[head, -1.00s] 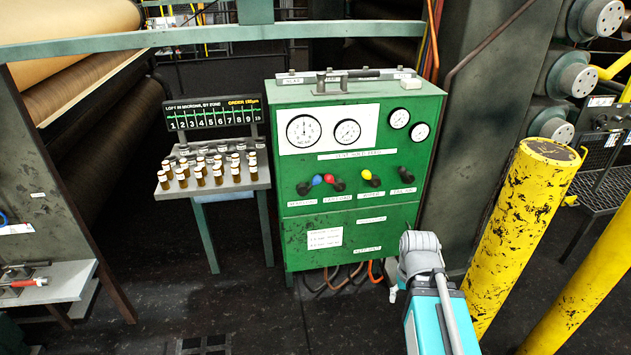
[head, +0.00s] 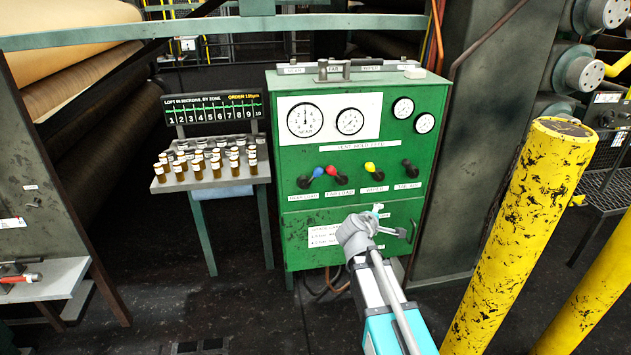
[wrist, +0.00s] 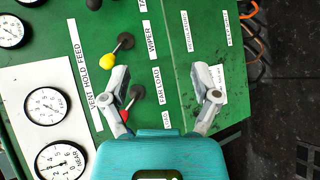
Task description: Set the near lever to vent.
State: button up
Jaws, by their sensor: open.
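The green cabinet (head: 290,235) bears a row of levers below a strip that reads VENT HOLD FEED in the wrist view (wrist: 83,75). The leftmost lever, with a blue knob (head: 318,172), leans up and right; its label seems to read near load. A red-knobbed lever (head: 331,171) and a yellow-knobbed lever (head: 370,167) lean up and left. In the wrist view I see the yellow knob (wrist: 106,61) and part of the red one (wrist: 124,117); the blue one is not visible there. My gripper (head: 390,222) is open and empty before the lower panel, below the levers.
A dark-knobbed lever (head: 408,166) is at the row's right end. Gauges (head: 305,118) sit above. A table (head: 225,187) with several small bottles stands left of the cabinet. A yellow post (head: 510,240) stands to the right of my arm.

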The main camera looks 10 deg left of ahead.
jog(key=w+a+r+n+t+y+b, duration=0.25)
jog(key=w+a+n+t, duration=0.2)
jog(key=a+n, duration=0.5)
jog(key=n+t+y+b, duration=0.1)
jog(key=n+t+y, duration=0.1)
jog(key=n+y, duration=0.25)
send_near(318, 174)
jog(key=s, duration=0.3)
jog(key=shift+w+a+r, duration=0.1)
jog(key=shift+w+a, duration=0.05)
jog(key=shift+w, duration=0.05)
jog(key=shift+w, duration=0.1)
jog(key=w, duration=1.3)
jog(key=shift+w+a, duration=0.15)
jog(key=shift+w, duration=0.2)
